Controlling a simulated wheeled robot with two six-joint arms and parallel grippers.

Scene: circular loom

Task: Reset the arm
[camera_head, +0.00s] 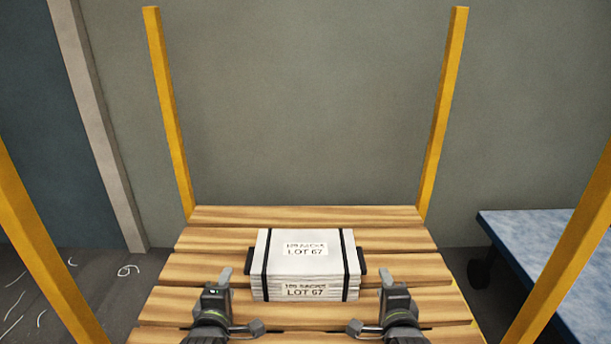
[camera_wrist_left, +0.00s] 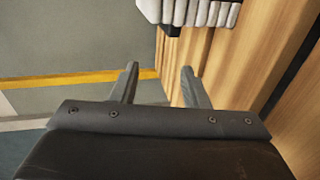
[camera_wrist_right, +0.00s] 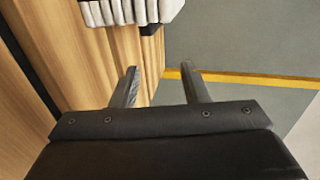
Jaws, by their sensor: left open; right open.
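My left gripper (camera_head: 240,300) is open and empty just left of the front of a strapped white stack (camera_head: 290,265). My right gripper (camera_head: 372,308) is open and empty just right of the stack's front. The stack is labelled "LOT 67" and lies flat on a wooden slatted pallet (camera_head: 210,240), with two black straps around it and a dark tab at each side. Both grippers look apart from it. The stack's edge shows at the top of the left wrist view (camera_wrist_left: 190,12) and of the right wrist view (camera_wrist_right: 130,10), with nothing between either pair of fingers.
Yellow posts rise at the pallet's corners: back left (camera_head: 168,110), back right (camera_head: 442,115), front left (camera_head: 40,255) and front right (camera_head: 570,245). A blue-topped table (camera_head: 540,235) stands at the right. A grey wall (camera_head: 300,110) closes the back. White strands (camera_head: 128,270) lie on the floor at left.

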